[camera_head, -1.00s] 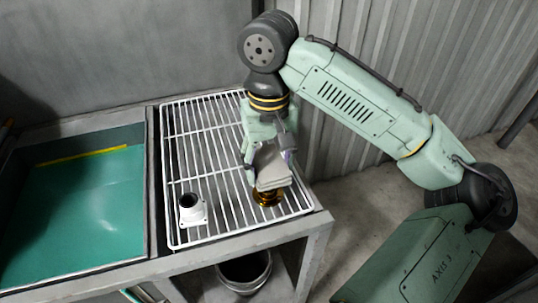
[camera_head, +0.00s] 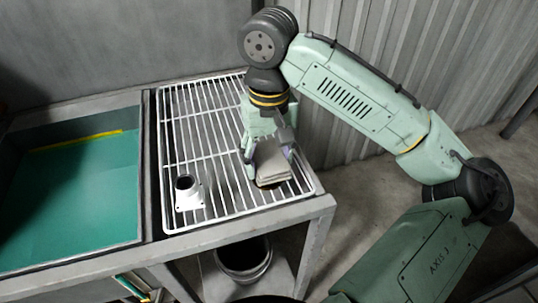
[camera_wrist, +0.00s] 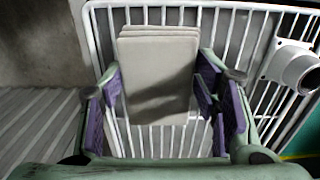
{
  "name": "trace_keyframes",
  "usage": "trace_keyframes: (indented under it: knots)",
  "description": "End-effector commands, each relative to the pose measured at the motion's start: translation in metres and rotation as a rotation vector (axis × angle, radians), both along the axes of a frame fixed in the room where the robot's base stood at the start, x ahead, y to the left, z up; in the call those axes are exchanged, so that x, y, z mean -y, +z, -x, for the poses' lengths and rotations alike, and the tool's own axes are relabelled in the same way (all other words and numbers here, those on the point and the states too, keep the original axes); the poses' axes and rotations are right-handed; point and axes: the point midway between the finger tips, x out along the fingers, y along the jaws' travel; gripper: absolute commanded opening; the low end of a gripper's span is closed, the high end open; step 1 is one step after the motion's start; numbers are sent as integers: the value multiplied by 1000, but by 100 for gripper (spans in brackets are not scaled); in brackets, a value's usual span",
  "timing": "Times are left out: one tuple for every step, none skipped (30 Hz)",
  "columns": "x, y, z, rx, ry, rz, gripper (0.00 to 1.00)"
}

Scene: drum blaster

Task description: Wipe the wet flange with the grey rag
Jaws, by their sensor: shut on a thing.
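The grey rag (camera_head: 273,161), a folded pad, is in my gripper (camera_head: 268,158) over the near right part of the white wire rack. In the wrist view the rag (camera_wrist: 158,75) lies between the purple-padded fingers of my gripper (camera_wrist: 162,88). A brass round part is almost wholly hidden under the rag in the head view; only a dark edge shows, and I cannot tell whether the rag touches it. A white flanged fitting (camera_head: 188,193) stands on the rack to the left, apart from the gripper; it also shows in the wrist view (camera_wrist: 293,68). I see no clear wetness.
The wire rack (camera_head: 213,211) lies on a grey metal bench (camera_head: 240,218). A green-lined basin (camera_head: 85,195) with a yellow strip (camera_head: 78,140) is at the left. A dark bucket (camera_head: 243,257) stands below the bench. A corrugated wall is behind.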

Motion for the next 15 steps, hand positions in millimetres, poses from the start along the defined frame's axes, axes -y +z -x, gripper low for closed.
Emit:
trace_keyframes:
  knots:
    - [0,-1,0,0,0,0,34]
    - [0,-2,0,0,0,0,34]
    - [0,-3,0,0,0,0,34]
    - [0,-4,0,0,0,0,34]
    - [0,-4,0,0,0,0,34]
    - [0,-5,0,0,0,0,34]
    - [0,-6,0,0,0,0,34]
    - [0,-6,0,0,0,0,34]
    - [0,-7,0,0,0,0,34]
    - [0,-7,0,0,0,0,34]
    - [0,-7,0,0,0,0,34]
    - [0,-7,0,0,0,0,34]
    - [0,-6,-1,0,0,0,34]
    - [0,-6,-1,0,0,0,34]
    - [-1,-6,-2,-1,0,-1,34]
